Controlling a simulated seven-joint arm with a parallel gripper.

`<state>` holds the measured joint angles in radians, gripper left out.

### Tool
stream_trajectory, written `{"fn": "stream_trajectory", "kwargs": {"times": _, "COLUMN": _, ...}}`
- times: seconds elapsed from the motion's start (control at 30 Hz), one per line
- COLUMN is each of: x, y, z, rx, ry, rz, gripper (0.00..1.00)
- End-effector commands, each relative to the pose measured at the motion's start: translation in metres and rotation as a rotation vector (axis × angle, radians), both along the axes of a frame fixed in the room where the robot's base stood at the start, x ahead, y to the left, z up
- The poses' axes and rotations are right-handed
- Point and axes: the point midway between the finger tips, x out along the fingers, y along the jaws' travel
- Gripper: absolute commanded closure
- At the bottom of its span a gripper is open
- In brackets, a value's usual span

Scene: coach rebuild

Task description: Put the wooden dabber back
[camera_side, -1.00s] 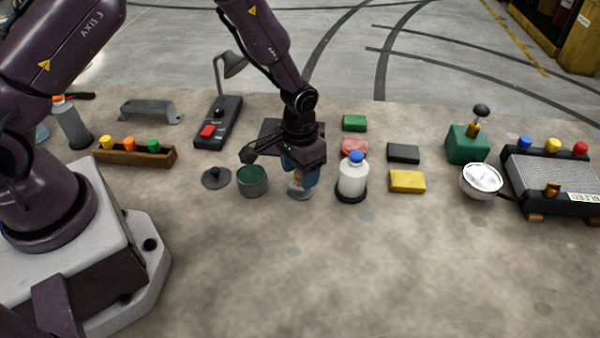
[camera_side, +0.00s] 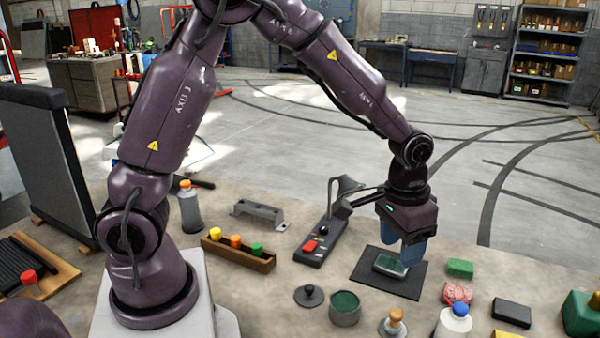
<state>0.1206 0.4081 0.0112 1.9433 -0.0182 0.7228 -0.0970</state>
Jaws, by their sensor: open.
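The wooden dabber (camera_side: 396,316) stands upright in the front right of the picture, its round wooden top showing above a pale round base. The base is partly cut off by the lower edge, so I cannot tell what it rests on. My gripper (camera_side: 401,254) is open, with blue fingers pointing down. It is behind the dabber and apart from it, over a dark mat (camera_side: 372,283). A grey-edged piece with a green top (camera_side: 390,264) lies on the mat just below the fingers. I cannot tell whether the fingers touch it.
A green-filled pot (camera_side: 345,309) and a dark knobbed lid (camera_side: 309,296) stand left of the dabber. A white bottle with a blue cap (camera_side: 455,322) is to its right.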

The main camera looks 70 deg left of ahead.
Motion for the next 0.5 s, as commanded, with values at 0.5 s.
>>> {"fn": "stream_trajectory", "kwargs": {"times": 0.5, "x": -0.144, "y": 0.038, "z": 0.152, "rx": 0.001, "ry": -0.335, "rz": 0.003, "gripper": 0.47}}
